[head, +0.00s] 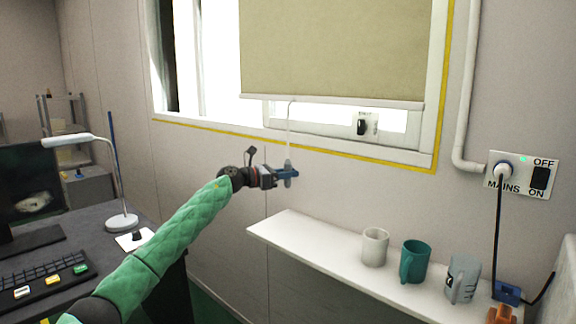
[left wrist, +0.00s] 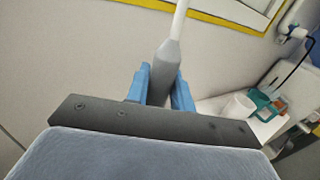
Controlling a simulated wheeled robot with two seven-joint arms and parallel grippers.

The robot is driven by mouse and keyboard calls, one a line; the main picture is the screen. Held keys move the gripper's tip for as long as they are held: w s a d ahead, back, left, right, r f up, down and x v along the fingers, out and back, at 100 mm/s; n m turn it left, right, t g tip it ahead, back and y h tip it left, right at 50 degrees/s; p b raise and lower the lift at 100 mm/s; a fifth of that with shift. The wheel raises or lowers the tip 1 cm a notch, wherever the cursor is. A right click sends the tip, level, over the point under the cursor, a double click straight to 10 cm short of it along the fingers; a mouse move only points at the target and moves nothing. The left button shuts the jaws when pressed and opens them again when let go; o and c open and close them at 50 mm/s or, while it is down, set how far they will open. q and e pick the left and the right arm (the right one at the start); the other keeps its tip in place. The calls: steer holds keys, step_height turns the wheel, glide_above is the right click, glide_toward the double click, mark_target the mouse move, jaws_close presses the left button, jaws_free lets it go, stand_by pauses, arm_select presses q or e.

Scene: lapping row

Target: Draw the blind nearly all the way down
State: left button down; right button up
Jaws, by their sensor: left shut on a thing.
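The blind (head: 335,45) is a beige sheet over the window, with a pale bottom bar (head: 330,101). The bar hangs close to the bottom of the window, and a strip of bright glass shows below it. A white cord (head: 290,128) hangs from the bar and ends in a grey pull (head: 288,171). My left gripper (head: 287,174) is shut on the grey pull, below the window frame. In the left wrist view the pull (left wrist: 164,75) stands between the blue fingers (left wrist: 160,88), with the cord (left wrist: 180,20) running up from it. My right gripper is not in view.
A white shelf (head: 320,262) below the window holds a white mug (head: 375,247), a teal mug (head: 415,262) and a grey mug (head: 462,279). A mains switch plate (head: 520,174) is on the right wall. A desk with a lamp (head: 122,221) and keyboard (head: 40,285) stands at left.

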arm_select(q)
steer(key=shift+f+b, duration=0.35)
steer(key=shift+f, duration=1)
steer(key=c, duration=1.2)
jaws_free()
steer(key=shift+c, duration=0.2)
steer(key=shift+a, duration=0.1)
steer(key=v, duration=0.7)
steer(key=shift+a, duration=0.3)
steer(key=shift+a, duration=0.1)
